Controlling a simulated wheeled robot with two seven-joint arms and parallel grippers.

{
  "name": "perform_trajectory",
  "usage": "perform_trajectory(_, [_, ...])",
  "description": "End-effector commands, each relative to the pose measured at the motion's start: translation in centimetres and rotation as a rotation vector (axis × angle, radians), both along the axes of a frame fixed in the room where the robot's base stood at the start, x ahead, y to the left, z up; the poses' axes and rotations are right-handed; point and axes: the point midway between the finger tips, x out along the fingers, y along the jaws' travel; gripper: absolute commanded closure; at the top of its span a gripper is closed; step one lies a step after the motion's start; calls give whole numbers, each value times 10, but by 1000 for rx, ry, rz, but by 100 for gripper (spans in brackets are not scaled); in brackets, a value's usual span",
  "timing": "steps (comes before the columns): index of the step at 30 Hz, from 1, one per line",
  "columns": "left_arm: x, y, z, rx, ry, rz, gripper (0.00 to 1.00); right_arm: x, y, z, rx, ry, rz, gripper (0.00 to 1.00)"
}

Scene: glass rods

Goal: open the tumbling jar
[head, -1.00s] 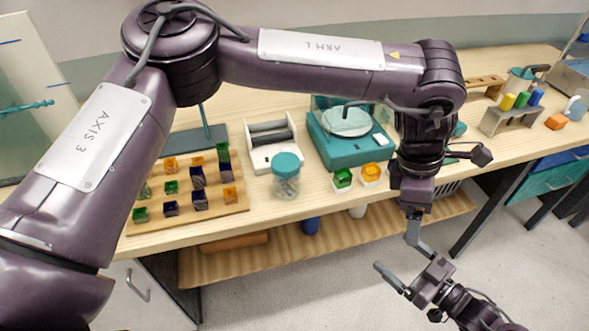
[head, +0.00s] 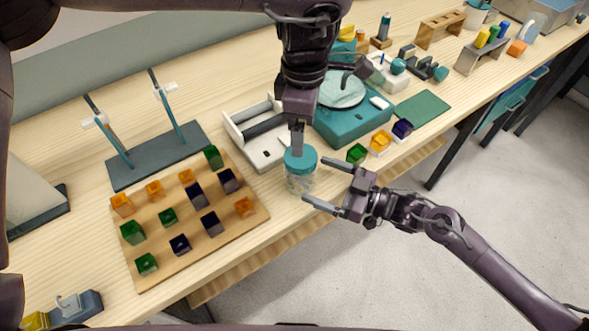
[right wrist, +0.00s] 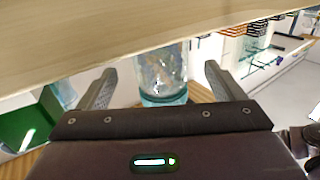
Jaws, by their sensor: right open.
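The tumbling jar is a clear jar (head: 299,184) with a teal lid (head: 300,157), upright at the bench's front edge in the head view. It also shows in the right wrist view (right wrist: 160,68), upside down in the picture, between my right fingers. My right gripper (head: 314,180) is open, its fingertips pointing at the jar from the right. It also shows open in the right wrist view (right wrist: 161,72); contact with the glass cannot be told. My left gripper (head: 297,138) points down right over the lid. Only one finger shows clearly, so its opening and contact cannot be told.
A wooden board (head: 245,226) with several coloured cubes lies left of the jar. A white roller device (head: 262,133) and a teal machine (head: 352,124) stand behind it. Green, orange and dark cubes sit to the right. The floor in front is clear.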

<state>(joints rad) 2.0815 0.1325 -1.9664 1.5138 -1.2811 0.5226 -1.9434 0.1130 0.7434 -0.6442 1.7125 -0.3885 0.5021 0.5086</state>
Motion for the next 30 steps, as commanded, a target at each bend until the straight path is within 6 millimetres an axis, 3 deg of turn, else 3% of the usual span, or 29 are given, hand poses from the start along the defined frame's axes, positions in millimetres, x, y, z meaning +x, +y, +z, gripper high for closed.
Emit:
perform_trajectory(9, [0,0,0,-1,0,1,19,18,44,1,1,0,1,12])
perform_trajectory(22, [0,0,0,-1,0,1,19,22,54,0,-1,0,0,12])
perform_trajectory(30, [0,0,0,-1,0,1,19,22,53,0,-1,0,0,46])
